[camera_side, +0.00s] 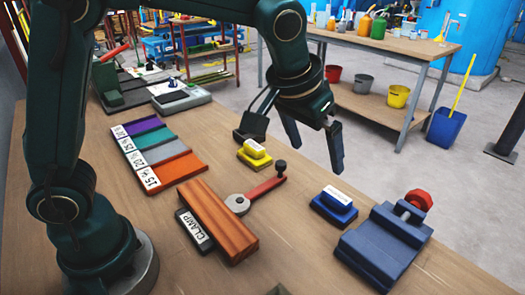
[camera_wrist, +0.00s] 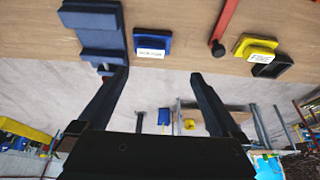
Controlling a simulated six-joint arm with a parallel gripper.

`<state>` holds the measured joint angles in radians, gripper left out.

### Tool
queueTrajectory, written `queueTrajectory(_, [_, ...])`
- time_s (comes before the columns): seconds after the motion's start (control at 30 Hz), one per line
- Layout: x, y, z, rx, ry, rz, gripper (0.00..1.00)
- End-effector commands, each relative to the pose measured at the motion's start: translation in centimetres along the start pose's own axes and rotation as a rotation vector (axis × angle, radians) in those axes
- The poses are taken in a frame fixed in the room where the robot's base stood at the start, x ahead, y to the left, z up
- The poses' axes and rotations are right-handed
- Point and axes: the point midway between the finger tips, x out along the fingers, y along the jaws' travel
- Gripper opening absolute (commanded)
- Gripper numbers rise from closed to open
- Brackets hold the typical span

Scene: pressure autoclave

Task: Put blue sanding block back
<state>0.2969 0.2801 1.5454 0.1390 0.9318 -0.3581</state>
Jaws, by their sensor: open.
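The blue sanding block (camera_side: 338,198), with a white label on top, lies on the bench on or in a darker blue base, left of the blue vise. It also shows in the wrist view (camera_wrist: 152,41), upper middle. My gripper (camera_side: 317,157) is open and empty, above and behind the blue block; it also shows in the wrist view (camera_wrist: 160,76), with the block beyond its fingertips, apart from them. A yellow block (camera_side: 255,149) with a white label sits further left. Beside it is a black open-framed holder (camera_wrist: 272,68) that looks empty.
The blue vise (camera_side: 384,243) with a red knob (camera_side: 419,199) stands right of the blue block. A wooden bar (camera_side: 217,220) lies beside the CLAMP label, with a red lever (camera_side: 267,187) near it. Coloured labelled strips (camera_side: 160,150) lie left. Bench between lever and blue block is clear.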

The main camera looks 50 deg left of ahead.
Motion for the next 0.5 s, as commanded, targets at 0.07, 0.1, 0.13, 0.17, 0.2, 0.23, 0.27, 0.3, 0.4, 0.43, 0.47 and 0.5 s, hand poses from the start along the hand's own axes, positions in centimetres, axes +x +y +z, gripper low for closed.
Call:
queueTrajectory(0.07, [-2.1,-1.6,1.3,-0.008,0.013,0.002,1.00])
queueTrajectory(0.1, [-3.0,-2.4,2.1,-0.007,0.017,0.002,1.00])
queueTrajectory(0.13, [-3.6,-3.0,2.8,-0.009,0.022,0.002,1.00])
queueTrajectory(0.17, [-4.1,-3.4,3.5,-0.007,0.025,0.003,1.00])
queueTrajectory(0.2, [-4.8,-4.1,4.4,-0.008,0.030,0.004,1.00])
queueTrajectory(0.23, [-5.3,-4.5,5.2,-0.008,0.034,0.004,1.00])
queueTrajectory(0.27, [-5.7,-5.0,6.0,-0.008,0.038,0.003,1.00])
queueTrajectory(0.3, [-6.2,-5.5,7.0,-0.008,0.044,0.003,1.00])
queueTrajectory(0.4, [-7.1,-6.6,9.8,-0.008,0.058,0.002,1.00])
queueTrajectory(0.43, [-7.2,-6.8,10.7,-0.006,0.063,0.002,1.00])
queueTrajectory(0.47, [-7.3,-7.0,11.4,-0.007,0.066,0.001,1.00])
queueTrajectory(0.5, [-7.4,-7.3,12.4,-0.005,0.071,0.001,1.00])
